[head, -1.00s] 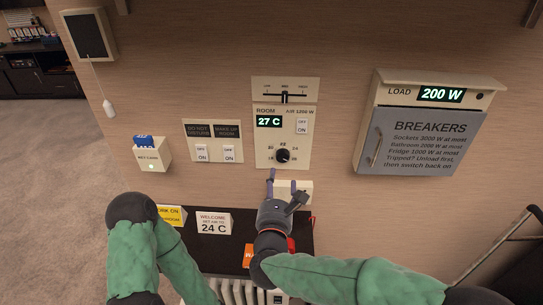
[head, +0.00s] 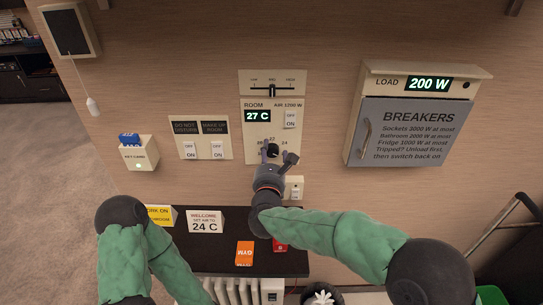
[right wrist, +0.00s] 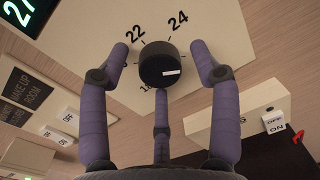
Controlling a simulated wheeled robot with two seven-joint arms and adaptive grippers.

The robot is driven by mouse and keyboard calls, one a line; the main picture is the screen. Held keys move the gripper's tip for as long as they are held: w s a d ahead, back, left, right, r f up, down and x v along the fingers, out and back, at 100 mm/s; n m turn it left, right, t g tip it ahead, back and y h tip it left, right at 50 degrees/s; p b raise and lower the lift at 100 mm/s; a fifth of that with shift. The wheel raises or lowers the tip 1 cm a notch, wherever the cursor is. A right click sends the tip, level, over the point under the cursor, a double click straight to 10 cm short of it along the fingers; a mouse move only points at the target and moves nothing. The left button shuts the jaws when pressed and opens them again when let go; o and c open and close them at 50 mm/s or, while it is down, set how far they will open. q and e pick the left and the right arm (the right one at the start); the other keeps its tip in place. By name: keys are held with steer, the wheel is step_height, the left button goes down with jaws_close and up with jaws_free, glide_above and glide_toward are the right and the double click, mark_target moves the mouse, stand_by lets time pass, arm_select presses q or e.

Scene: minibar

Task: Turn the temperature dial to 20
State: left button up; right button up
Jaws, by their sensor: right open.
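The temperature dial is a black round knob (head: 272,150) with a white mark, on the white room panel (head: 250,140). In the right wrist view the dial (right wrist: 161,65) has numbers 22 and 24 printed around it; another number is partly hidden. The panel's display (head: 257,116) reads 27 C. My right gripper (head: 277,155) is at the dial, with its purple fingers open. In the right wrist view the fingers (right wrist: 161,58) stand apart around the dial, and I see no contact. My left arm shows at the lower left; its gripper is out of view.
A breaker box (head: 412,115) reading 200 W hangs at the right. Switches (head: 203,150) and a key card holder (head: 138,152) are left of the panel.

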steer(key=shift+c, duration=0.3)
steer(key=c, duration=1.1)
